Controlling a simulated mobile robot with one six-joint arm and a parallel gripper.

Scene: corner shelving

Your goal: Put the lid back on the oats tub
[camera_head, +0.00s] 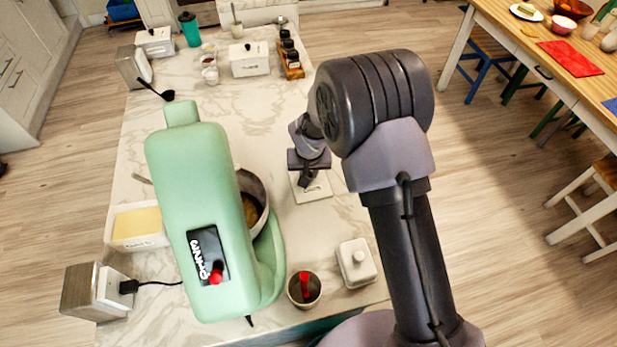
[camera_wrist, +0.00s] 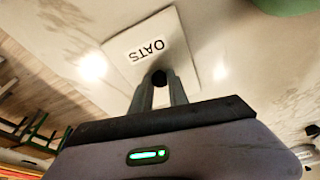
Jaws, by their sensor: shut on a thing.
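The oats tub (camera_head: 141,242) is a white box without a lid, its pale yellow contents showing, on the left of the marble counter beside the green mixer. Its lid (camera_head: 312,190) is a white square slab to the right of the mixer. In the wrist view the lid (camera_wrist: 177,30) shows the word OATS and a black knob (camera_wrist: 159,77). My gripper (camera_head: 305,180) is shut on that knob, and its fingers (camera_wrist: 159,88) show close up in the wrist view. I cannot tell whether the lid touches the counter.
The green mixer (camera_head: 195,165) with its steel bowl (camera_head: 258,190) stands between the lid and the tub. A lidded white dish (camera_head: 356,265) and a cup (camera_head: 304,300) stand at the near edge. Lidded tubs (camera_head: 249,63) and a jar rack (camera_head: 291,70) stand at the far end.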

